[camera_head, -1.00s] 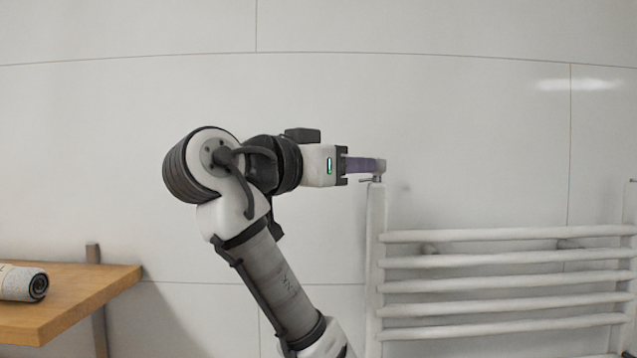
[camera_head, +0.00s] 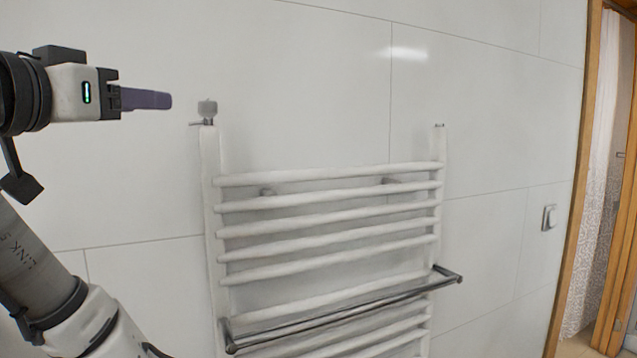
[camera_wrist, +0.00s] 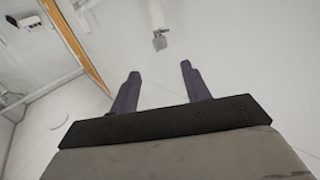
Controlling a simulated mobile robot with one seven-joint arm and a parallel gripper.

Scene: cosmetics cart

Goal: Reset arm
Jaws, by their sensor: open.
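My gripper (camera_head: 148,99) is at the upper left of the head view, held out level and pointing right. Its purple fingers overlap each other from this side. In the wrist view my gripper (camera_wrist: 158,82) shows two purple fingers spread apart, with nothing between them. It is open and empty. My arm rises from the lower left of the head view, partly cut off by the frame edge.
A white towel radiator (camera_head: 330,226) with a dark metal rail (camera_head: 345,312) is on the tiled wall, right of my gripper. A grey valve cap (camera_head: 207,108) tops its left post. A wooden door frame (camera_head: 578,180) and wall switch (camera_head: 548,217) are at the right.

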